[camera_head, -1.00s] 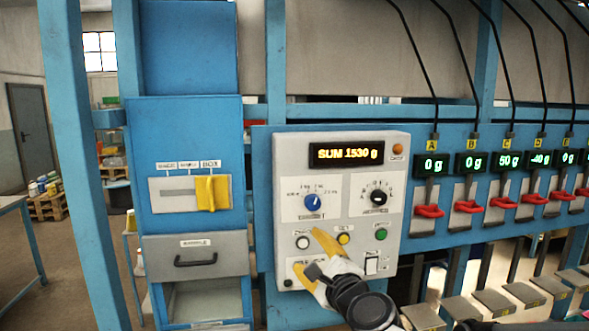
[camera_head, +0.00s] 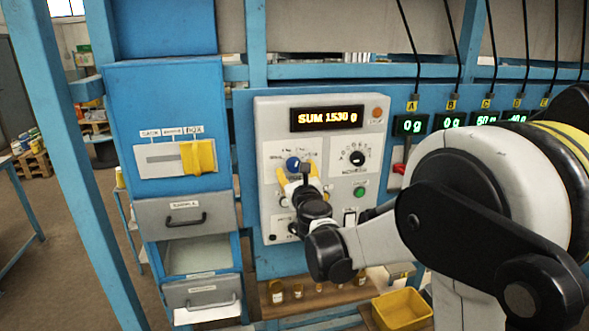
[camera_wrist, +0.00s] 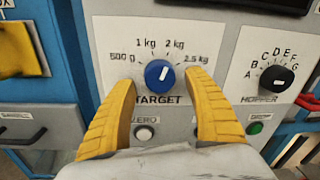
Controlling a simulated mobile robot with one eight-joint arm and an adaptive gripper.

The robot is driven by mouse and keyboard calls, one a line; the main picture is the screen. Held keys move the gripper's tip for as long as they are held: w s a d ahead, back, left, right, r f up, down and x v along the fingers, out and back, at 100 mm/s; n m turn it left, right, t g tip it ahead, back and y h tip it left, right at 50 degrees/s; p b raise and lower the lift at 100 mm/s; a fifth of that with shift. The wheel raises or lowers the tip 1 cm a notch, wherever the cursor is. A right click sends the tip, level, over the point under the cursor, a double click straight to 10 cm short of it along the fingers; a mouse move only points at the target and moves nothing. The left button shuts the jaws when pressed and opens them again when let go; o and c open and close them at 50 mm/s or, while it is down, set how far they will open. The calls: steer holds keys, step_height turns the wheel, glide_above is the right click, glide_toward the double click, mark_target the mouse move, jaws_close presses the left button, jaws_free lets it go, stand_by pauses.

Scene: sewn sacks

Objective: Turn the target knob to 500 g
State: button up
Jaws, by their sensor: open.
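The blue target knob (camera_wrist: 159,74) is on the pale control panel (camera_wrist: 108,58), under the labels 500 g, 1 kg, 2 kg and 2.5 kg. Its white pointer is up and leans slightly right, towards the 2 kg side. In the head view the knob (camera_head: 293,163) shows just above my gripper (camera_head: 298,174). My gripper (camera_wrist: 160,82) is open, with one yellow finger on each side of the knob's lower part in the wrist view. I cannot tell whether the fingers touch the knob. The wrist body hides the panel's lower part.
The black hopper knob (camera_wrist: 277,78) is to the right of the target knob. The white zero button (camera_wrist: 145,132) and a green button (camera_wrist: 255,127) are below. A yellow slider (camera_head: 198,157) is left of the panel. A yellow bin (camera_head: 402,309) stands below right.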

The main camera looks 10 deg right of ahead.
steer(key=shift+w, duration=0.5)
steer(key=shift+c, duration=0.6)
steer(key=c, duration=1.1)
